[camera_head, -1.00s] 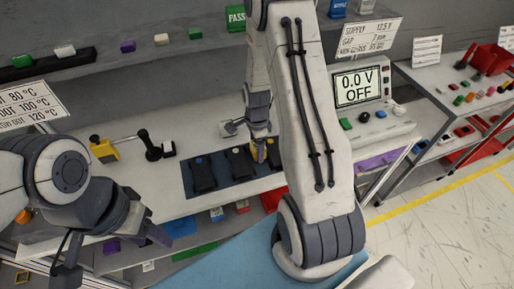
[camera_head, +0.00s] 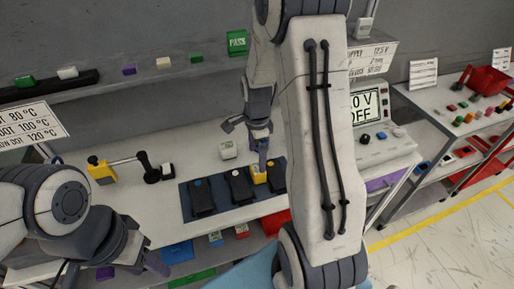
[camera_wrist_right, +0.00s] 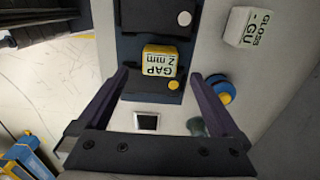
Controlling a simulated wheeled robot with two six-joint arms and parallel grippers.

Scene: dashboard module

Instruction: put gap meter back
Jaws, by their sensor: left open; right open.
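The gap meter is a small yellow block with a white face reading "GAP 2 mm" (camera_wrist_right: 160,61). It rests at the dark mat's right part, by the rightmost black unit (camera_head: 279,177); in the head view it shows yellow (camera_head: 259,176) under my right gripper. My right gripper (camera_head: 248,138) is open and points down there. In the right wrist view its two fingers (camera_wrist_right: 160,80) are spread, with the meter between and just beyond their tips, apart from both. My left gripper (camera_head: 150,255) is open and empty at the front left of the bench.
A white gloss meter (camera_wrist_right: 250,27) stands behind the mat (camera_head: 187,205). Two more black units (camera_head: 201,197) lie on the mat. A yellow-and-black tool (camera_head: 102,172) stands left. A display console (camera_head: 385,150) is at right. An upper shelf (camera_head: 150,82) spans the back.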

